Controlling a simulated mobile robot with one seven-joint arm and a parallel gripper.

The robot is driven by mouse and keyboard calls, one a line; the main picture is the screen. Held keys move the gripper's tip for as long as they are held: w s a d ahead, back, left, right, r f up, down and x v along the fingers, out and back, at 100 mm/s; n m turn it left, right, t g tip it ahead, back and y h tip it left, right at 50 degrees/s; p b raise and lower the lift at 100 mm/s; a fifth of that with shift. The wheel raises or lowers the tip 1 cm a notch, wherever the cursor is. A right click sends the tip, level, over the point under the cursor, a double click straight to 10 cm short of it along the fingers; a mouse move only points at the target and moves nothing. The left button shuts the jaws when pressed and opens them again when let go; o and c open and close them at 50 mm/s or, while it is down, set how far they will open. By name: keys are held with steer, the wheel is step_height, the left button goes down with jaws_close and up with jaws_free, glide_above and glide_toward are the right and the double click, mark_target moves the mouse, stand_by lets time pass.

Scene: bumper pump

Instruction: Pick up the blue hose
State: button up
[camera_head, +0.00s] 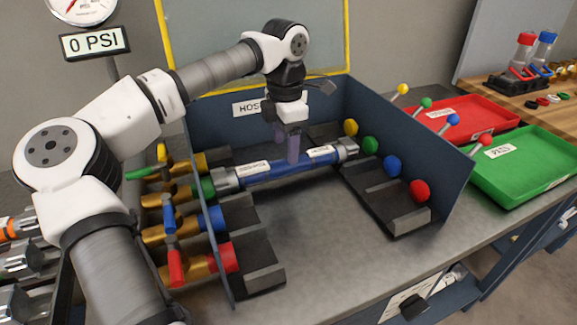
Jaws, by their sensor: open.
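The blue hose (265,173) lies across the test bench between the left and right cradles, with white labels on it and grey metal fittings at both ends. Its left end sits by the green port and its right end by the stepped block with coloured knobs. My gripper (292,155) points down at the hose right of its middle, with its purple-grey fingers at or just over the hose. The jaws are open. I cannot tell whether the fingers straddle the hose or touch it.
Left valves (165,228) in yellow, green, blue and red stand beside a blue panel. Coloured knobs (391,166) line the right block. A red tray (465,115) and a green tray (525,165) lie at right. The bench front (320,240) is clear. A gauge placard (95,42) reads 0 PSI.

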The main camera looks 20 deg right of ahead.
steer(key=f, duration=0.5)
steer(key=shift+d+p, duration=0.35)
steer(key=shift+c, duration=0.4)
jaws_close()
step_height(320, 180, up, 10)
steer(key=shift+f+b, duration=0.1)
steer(key=shift+b, duration=0.2)
